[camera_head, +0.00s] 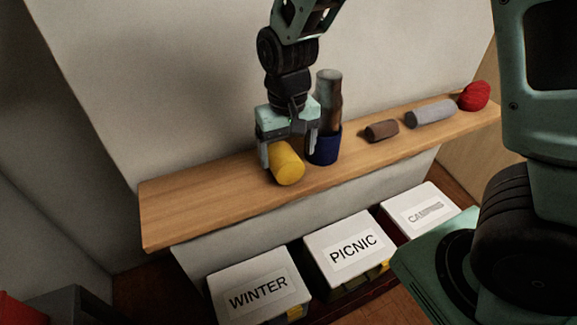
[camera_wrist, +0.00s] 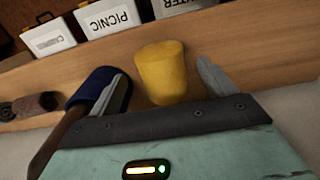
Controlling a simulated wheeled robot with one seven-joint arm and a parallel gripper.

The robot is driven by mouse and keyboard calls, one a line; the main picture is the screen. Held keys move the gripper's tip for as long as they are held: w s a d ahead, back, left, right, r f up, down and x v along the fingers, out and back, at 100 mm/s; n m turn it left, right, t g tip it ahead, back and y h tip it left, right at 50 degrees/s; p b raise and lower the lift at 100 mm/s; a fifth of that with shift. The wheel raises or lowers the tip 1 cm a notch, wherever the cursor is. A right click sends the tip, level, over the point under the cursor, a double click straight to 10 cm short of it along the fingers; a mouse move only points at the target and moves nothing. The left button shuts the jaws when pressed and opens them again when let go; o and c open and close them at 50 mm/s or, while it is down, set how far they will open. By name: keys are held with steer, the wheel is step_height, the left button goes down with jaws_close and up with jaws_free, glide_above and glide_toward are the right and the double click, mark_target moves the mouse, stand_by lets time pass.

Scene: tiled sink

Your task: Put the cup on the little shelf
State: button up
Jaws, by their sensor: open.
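A yellow cup-like cylinder (camera_head: 288,167) is on the wooden shelf (camera_head: 190,201), with its closed, rounded end toward the front edge. My gripper (camera_head: 290,155) is over the shelf and open, with one finger on each side of the yellow piece. In the wrist view the yellow piece (camera_wrist: 161,72) lies between the spread fingertips (camera_wrist: 160,76), with a gap to the right finger. A dark blue cup (camera_head: 325,148) stands just to the right, close to the right finger, with a grey-brown upright piece in or behind it. The blue cup (camera_wrist: 92,88) is beside the left finger in the wrist view.
A brown roll (camera_head: 381,130), a grey roll (camera_head: 431,113) and a red ball of yarn (camera_head: 474,96) lie farther right on the shelf. White-lidded boxes marked WINTER (camera_head: 258,288) and PICNIC (camera_head: 345,247) and a third box (camera_head: 418,208) stand below. The shelf's left end is clear.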

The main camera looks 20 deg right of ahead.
mark_target(287, 157)
steer(key=shift+w+f+p, duration=0.15)
steer(key=shift+f+p, duration=0.85)
steer(key=shift+f, duration=1.5)
steer(key=c, duration=1.1)
steer(key=shift+r, duration=0.1)
steer(key=shift+c, duration=0.2)
